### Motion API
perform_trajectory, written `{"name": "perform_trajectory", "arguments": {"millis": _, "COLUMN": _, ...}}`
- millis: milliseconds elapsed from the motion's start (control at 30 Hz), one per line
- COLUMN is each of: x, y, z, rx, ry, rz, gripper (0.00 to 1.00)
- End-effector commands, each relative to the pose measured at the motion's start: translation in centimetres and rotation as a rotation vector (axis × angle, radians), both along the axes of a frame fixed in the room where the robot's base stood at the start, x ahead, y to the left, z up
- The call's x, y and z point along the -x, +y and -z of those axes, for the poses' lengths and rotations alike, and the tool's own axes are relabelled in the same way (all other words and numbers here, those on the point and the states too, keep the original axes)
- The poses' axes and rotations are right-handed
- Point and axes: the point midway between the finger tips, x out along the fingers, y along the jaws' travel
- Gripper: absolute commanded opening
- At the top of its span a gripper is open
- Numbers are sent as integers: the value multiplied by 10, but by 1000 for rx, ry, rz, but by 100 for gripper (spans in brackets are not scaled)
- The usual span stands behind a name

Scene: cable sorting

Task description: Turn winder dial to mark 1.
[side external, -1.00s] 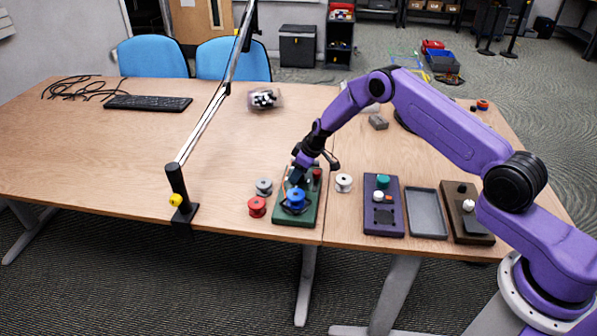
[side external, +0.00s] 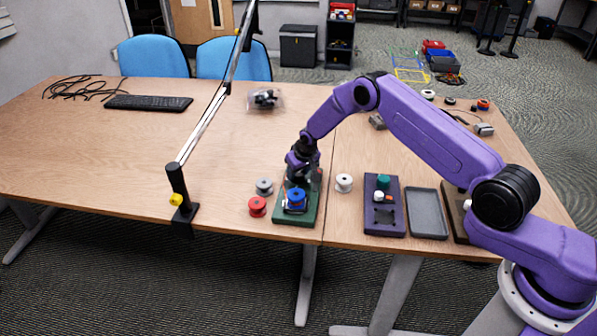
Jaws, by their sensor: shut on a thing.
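The winder is a green base (side external: 283,219) near the table's front edge, with a blue spool (side external: 296,197) on its front part. My gripper (side external: 305,180) points down over the back part of the winder, just behind the blue spool. It appears shut on the winder dial, which the fingers and wrist hide. The dial's marks and its pointer are too small or covered to read.
A grey spool (side external: 264,187) and a red spool (side external: 257,207) stand left of the winder. A white spool (side external: 344,183) stands to its right. Further right are a purple panel (side external: 384,226) and a grey tray (side external: 427,215). A lamp post (side external: 178,190) stands left.

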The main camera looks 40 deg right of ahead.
Motion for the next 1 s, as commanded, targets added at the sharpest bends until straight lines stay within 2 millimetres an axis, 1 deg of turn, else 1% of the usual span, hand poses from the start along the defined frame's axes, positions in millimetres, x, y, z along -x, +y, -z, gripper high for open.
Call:
{"name": "perform_trajectory", "arguments": {"millis": 367, "x": -1, "y": 2, "z": 0, "rx": 1, "ry": -2, "rz": 278, "gripper": 15}}
{"name": "perform_trajectory", "arguments": {"millis": 800, "x": -3, "y": 2, "z": 0, "rx": 0, "ry": -2, "rz": 672, "gripper": 15}}
{"name": "perform_trajectory", "arguments": {"millis": 1000, "x": -3, "y": 2, "z": 0, "rx": -2, "ry": -2, "rz": 799, "gripper": 15}}
